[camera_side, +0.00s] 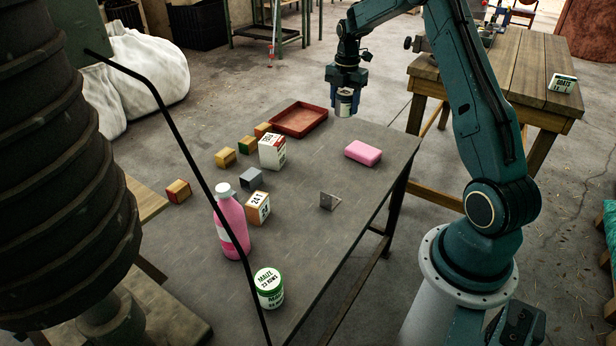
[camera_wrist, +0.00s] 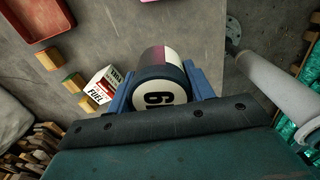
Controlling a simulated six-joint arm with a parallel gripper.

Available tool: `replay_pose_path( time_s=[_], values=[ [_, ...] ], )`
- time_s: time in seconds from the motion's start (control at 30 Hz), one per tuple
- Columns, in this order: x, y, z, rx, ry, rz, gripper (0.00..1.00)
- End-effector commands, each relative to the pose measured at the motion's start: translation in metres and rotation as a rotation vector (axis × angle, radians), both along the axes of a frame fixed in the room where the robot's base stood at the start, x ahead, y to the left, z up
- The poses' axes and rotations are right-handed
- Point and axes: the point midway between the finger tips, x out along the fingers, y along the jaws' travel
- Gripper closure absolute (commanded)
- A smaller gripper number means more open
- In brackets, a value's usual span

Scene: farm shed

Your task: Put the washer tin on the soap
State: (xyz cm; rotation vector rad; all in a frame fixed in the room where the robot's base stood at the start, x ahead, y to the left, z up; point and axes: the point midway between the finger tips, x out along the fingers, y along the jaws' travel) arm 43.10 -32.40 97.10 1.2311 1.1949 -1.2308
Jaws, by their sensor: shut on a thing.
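My gripper (camera_side: 345,92) is shut on a small round tin (camera_side: 344,104), held in the air above the far part of the grey table. In the wrist view the tin (camera_wrist: 162,88) sits between the two blue fingers, with a dark rim, a white end bearing a black number and a white and dark red side. The soap (camera_side: 363,152) is a pink block lying flat on the table near its right edge. It is below and a little right of the tin in the side view, apart from it. A pink sliver at the wrist view's top edge may be the soap.
A red tray (camera_side: 299,120) lies at the table's far edge. The surface around the soap is clear.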

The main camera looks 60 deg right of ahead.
Motion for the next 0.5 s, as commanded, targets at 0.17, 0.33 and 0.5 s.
replay_pose_path(
  time_s=[0.17,0.33,0.5],
  values=[
    [-0.01,-0.043,0.011,-0.002,-0.002,-0.082,0.73],
    [-0.023,-0.079,0.022,-0.001,-0.001,-0.152,0.73],
    [-0.033,-0.1,0.028,0.0,0.0,-0.195,0.73]
  ],
)
